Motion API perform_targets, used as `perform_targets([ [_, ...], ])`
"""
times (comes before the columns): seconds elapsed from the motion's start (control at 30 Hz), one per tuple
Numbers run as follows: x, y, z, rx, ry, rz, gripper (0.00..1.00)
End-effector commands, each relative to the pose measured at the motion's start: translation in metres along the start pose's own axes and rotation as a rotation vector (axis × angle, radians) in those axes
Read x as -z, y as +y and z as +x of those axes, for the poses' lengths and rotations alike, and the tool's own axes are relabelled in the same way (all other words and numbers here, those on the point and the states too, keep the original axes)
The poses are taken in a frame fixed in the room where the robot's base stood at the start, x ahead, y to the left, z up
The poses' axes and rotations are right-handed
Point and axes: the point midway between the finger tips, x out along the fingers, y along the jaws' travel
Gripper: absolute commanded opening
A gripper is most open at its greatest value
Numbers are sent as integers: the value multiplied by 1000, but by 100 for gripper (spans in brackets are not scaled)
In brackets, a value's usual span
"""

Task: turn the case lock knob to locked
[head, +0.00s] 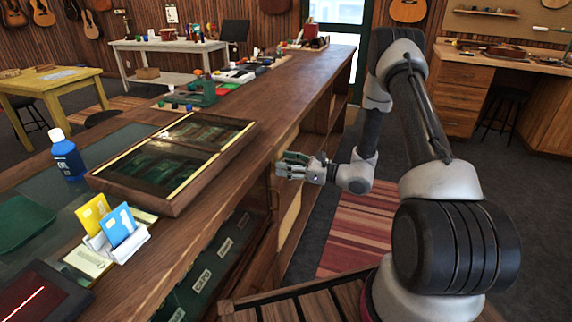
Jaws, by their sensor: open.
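A wooden display case (172,203) with a glass top in brass-coloured trim sits on the counter, left of centre in the head view. I cannot make out its lock knob. My gripper (281,164) is just right of the counter's front edge, to the right of the case and apart from it. Its fingers point left toward the counter's front side and look open and empty. A small brass-coloured fitting (273,198) shows on the counter's front just below the gripper; I cannot tell if it is a handle or a knob.
The wooden counter (295,75) runs away to the back. Open floor with a striped rug (355,225) lies right of the counter.

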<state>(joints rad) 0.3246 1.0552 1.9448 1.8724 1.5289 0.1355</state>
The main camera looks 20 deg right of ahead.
Motion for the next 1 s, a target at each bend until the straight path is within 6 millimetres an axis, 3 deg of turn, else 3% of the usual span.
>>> perform_targets([
  [0.3,0,0,4,0,0,0,50],
  [0.57,0,0,4,-1,0,0,5],
  [1.0,0,0,4,-1,0,-82,5],
])
